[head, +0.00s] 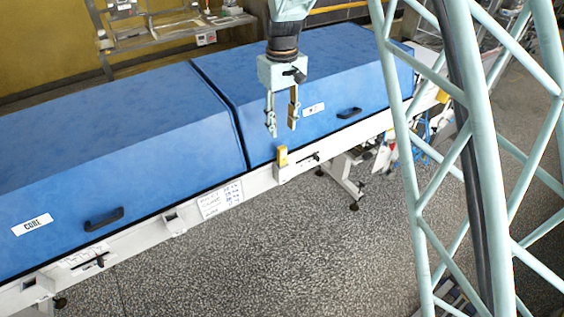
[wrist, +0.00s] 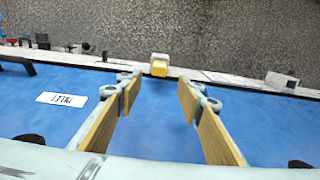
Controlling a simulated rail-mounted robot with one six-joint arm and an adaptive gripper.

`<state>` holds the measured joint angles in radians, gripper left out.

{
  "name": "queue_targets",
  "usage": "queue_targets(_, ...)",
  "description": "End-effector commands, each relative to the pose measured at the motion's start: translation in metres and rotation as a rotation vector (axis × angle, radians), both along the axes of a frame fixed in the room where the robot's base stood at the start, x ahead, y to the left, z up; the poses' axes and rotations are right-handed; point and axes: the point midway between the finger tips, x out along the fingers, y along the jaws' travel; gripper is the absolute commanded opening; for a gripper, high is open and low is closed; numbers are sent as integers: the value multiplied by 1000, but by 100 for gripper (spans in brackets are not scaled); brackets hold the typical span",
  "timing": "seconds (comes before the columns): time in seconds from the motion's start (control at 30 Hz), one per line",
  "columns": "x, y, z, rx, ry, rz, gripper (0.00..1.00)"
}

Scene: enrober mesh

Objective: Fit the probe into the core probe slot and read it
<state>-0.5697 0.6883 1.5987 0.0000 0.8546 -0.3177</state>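A small yellow probe (head: 281,156) stands in a white holder on the front rail, below the hood labelled INLET; it also shows in the wrist view (wrist: 159,68), at top centre. My gripper (head: 281,131) hangs above it, apart from it. In the wrist view its wood-coloured fingers (wrist: 158,88) are spread with nothing between them. The hood labelled CORE (head: 32,224) is at the left. White sockets sit on the rail, one at mid-rail (head: 174,222) and one near the left end (head: 38,289). I cannot tell which is the core probe slot, and no reading is visible.
The two blue hoods have black handles, one on the CORE side (head: 103,218) and one on the INLET side (head: 349,113). A handwritten sheet (head: 220,200) hangs on the rail. A pale green lattice (head: 452,160) stands at the right. The speckled floor (head: 290,255) in front is open.

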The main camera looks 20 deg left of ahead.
Motion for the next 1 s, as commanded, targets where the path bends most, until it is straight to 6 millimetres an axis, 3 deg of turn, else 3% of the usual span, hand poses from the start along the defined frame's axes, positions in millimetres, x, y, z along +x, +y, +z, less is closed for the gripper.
queue_targets(0.6, 0, 0, -71, -1, 1, 0, 34)
queue_targets(1.0, 0, 0, -80, 0, 0, 0, 34)
